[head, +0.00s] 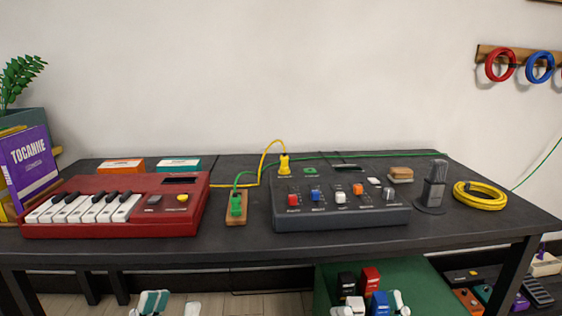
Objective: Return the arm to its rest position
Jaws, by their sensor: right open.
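My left gripper (174,306) shows only in part at the bottom edge of the head view, left of centre, below the table's front edge. How far its jaws are apart is not clear. My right gripper (370,309) is at the bottom edge, right of centre, with its two pale fingertips spread apart. Coloured caps show between and behind them: a black one (346,284), a red one (370,278) and a blue one (379,303). Contact with them cannot be judged. Most of both arms is out of frame.
A dark table (245,250) spans the view above both grippers. It carries a red keyboard (170,205), a green plug on a wooden block (236,208), a grey mixer (340,214), a microphone (433,185) and a yellow cable coil (480,203). A green surface (325,275) lies below.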

